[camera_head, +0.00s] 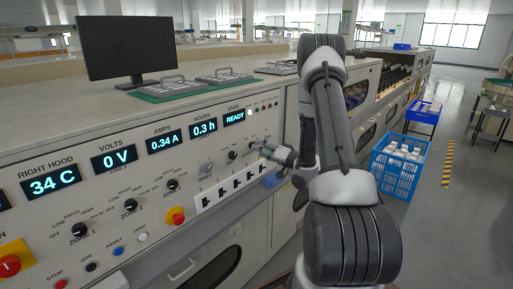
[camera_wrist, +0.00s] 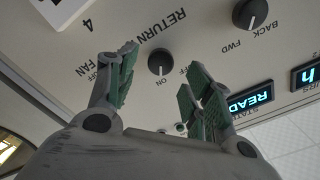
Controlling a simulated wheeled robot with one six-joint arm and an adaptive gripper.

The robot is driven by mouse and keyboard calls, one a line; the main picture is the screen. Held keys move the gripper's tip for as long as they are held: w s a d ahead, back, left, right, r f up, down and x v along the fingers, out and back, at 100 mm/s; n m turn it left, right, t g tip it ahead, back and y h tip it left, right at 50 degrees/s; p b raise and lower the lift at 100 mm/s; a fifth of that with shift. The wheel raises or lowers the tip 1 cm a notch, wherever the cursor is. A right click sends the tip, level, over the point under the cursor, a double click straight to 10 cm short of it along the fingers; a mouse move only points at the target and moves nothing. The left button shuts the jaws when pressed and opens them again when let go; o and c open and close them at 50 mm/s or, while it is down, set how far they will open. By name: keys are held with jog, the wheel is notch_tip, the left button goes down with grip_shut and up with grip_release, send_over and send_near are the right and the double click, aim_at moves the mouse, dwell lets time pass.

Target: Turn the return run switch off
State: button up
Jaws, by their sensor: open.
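The return run switch is a round black knob (camera_wrist: 161,62) on the pale panel in the wrist view, beside the printed word RETURN and the marks ON and OFF. Its pale pointer line seems to face ON, but it is small. My gripper (camera_wrist: 160,60) is open, with one green-padded finger on each side of the knob. No contact with the knob shows. In the head view my gripper (camera_head: 262,148) is at the right part of the sloping panel and partly covers this area.
The BACK/FWD knob (camera_wrist: 249,15) is close by. A READY display (camera_head: 234,117) sits above. A row of white-plated switches (camera_head: 228,190) lies below. A red-and-yellow stop button (camera_head: 176,216) is further left. A blue crate (camera_head: 398,168) stands on the floor at right.

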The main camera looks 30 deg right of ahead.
jog(key=shift+x, duration=1.7)
jog(key=c, duration=1)
jog(key=n, duration=1.1)
jog(key=shift+s+a+n, duration=0.1)
jog(key=shift+n, duration=0.5)
